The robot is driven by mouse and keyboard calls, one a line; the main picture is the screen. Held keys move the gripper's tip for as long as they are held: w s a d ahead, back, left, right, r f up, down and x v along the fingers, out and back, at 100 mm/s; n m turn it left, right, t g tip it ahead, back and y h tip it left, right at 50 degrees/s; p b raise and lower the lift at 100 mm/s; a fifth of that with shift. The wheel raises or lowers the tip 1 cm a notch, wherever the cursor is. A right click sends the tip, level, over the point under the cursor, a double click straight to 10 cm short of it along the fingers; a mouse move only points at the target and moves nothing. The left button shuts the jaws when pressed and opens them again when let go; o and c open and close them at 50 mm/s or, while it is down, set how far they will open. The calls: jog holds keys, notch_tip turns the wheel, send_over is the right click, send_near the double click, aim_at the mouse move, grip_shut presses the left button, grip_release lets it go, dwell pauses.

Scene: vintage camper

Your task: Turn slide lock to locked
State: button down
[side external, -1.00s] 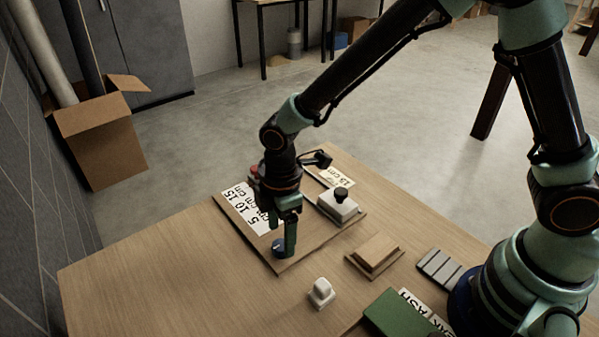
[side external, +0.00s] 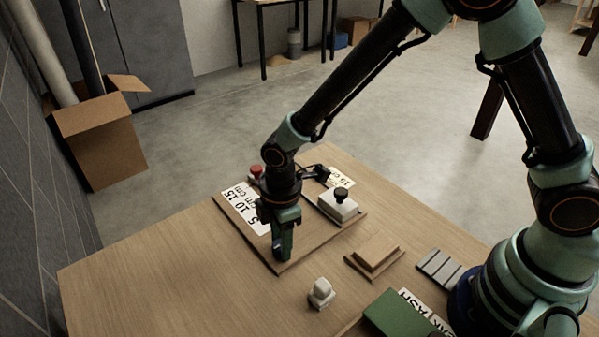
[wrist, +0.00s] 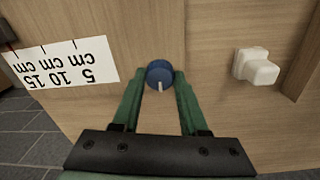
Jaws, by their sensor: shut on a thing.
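A round blue knob (wrist: 160,72) with a white pointer line sits near the front corner of a wooden board (side external: 312,236). In the wrist view the line points toward my gripper's body. My gripper (side external: 282,253) points down at that corner, with its green fingers on either side of the knob, shut on it. In the side view my fingers hide most of the knob. A white block with a black knob (side external: 341,199) stands on the board to the right. I cannot read any locked marking.
A scale label (side external: 250,205) and a red button (side external: 255,171) lie on the board's left side. A white switch-like piece (side external: 321,292), a stacked wooden block (side external: 376,252) and a green box (side external: 400,314) stand nearby. The table's left part is clear.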

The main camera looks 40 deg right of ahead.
jog(key=shift+m, duration=0.3)
jog(key=m, duration=0.4)
jog(key=shift+s, duration=0.15)
jog(key=m, duration=0.4)
jog(key=shift+a+m, duration=0.15)
jog(key=shift+m, duration=0.25)
jog(key=m, duration=0.4)
jog(key=shift+m+g, duration=0.3)
jog(key=shift+g, duration=0.1)
jog(key=shift+m, duration=1.9)
jog(key=shift+c, duration=2.2)
grip_release()
